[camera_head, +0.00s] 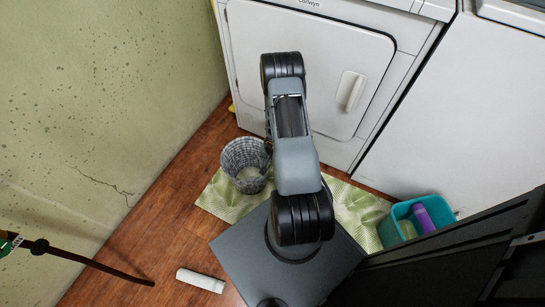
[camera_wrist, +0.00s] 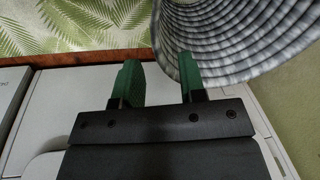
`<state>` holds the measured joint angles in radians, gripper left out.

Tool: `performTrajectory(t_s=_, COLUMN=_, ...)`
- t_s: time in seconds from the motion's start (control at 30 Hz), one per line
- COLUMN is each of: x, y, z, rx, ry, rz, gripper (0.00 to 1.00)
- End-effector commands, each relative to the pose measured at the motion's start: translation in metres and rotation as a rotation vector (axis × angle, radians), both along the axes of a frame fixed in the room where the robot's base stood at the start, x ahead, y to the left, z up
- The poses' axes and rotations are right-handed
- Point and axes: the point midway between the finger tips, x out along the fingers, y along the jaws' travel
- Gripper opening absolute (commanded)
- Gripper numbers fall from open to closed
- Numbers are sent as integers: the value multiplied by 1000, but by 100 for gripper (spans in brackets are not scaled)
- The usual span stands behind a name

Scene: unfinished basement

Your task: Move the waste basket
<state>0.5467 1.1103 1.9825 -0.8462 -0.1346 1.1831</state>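The waste basket (camera_head: 246,164) is a grey woven, round basket on the floor mat, left of my arm in the head view. Its ribbed side also fills the upper right of the wrist view (camera_wrist: 235,40). My gripper (camera_wrist: 158,68) shows two green fingers spread apart with a gap between them. The right finger overlaps the basket's edge in the picture, and the left finger is clear of it. I cannot tell whether the right finger touches the basket. In the head view my arm hides the gripper.
A leaf-patterned mat (camera_head: 228,205) lies under the basket. A white dryer (camera_head: 310,60) stands behind. A teal bin (camera_head: 398,220) holding a purple bottle (camera_head: 424,217) is at right. A white cylinder (camera_head: 201,281) lies on the wood floor. A stained wall (camera_head: 100,90) bounds the left.

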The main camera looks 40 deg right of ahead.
Motion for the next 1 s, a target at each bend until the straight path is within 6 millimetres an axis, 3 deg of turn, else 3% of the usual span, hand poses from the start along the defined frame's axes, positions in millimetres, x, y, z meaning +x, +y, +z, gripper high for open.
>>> performTrajectory(t_s=0.03, x=2, y=0, z=-15, rx=0, ry=0, rz=0, gripper=38)
performTrajectory(t_s=0.1, x=3, y=1, z=-27, rx=1, ry=1, rz=0, gripper=38)
performTrajectory(t_s=0.4, x=10, y=1, z=-59, rx=0, ry=0, rz=0, gripper=38)
performTrajectory(t_s=1.0, x=12, y=1, z=-69, rx=0, ry=0, rz=-1, gripper=36)
